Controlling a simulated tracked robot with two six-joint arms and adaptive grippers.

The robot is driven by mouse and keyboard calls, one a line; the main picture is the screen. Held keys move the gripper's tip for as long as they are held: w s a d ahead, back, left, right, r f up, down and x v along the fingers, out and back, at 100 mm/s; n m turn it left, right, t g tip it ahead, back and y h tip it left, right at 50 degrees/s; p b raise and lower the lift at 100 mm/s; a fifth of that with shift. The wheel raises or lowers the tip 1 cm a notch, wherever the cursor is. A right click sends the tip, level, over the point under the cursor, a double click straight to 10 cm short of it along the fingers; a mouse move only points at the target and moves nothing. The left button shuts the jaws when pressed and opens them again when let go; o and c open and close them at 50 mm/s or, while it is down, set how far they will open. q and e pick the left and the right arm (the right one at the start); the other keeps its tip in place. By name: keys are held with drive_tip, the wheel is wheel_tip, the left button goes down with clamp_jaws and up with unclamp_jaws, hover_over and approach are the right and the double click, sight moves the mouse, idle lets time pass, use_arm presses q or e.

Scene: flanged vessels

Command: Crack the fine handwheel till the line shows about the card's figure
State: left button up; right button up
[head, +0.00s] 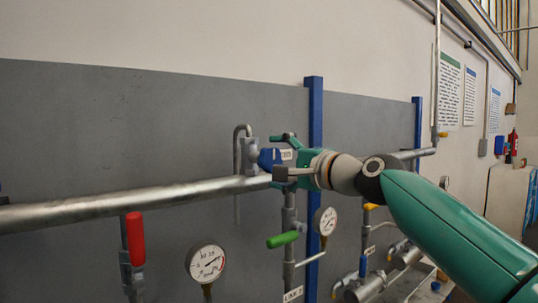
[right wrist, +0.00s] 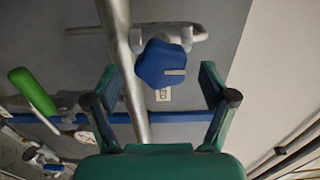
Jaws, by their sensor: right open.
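The blue lobed handwheel (head: 268,158) sits on a small valve above the long horizontal pipe. In the right wrist view the handwheel (right wrist: 160,58) shows between my fingers, with a pale bar mark on its face. My right gripper (head: 279,157) is at the handwheel, its fingers spread above and below it; in the wrist view (right wrist: 160,78) they stand apart on either side, with no clear contact. One dial gauge (head: 206,262) hangs lower left, another (head: 325,222) right of centre. My left gripper is out of view.
The pipe (head: 130,205) crosses in front of a grey panel. A red lever (head: 134,238) and a green lever (head: 283,240) stick out below it. Blue posts (head: 314,110) stand behind. Notices (head: 449,92) hang on the right wall.

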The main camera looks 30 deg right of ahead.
drive_tip(key=shift+w+a, duration=0.1)
drive_tip(key=shift+w, duration=1.3)
drive_tip(key=shift+c, duration=0.3)
drive_tip(key=c, duration=1.1)
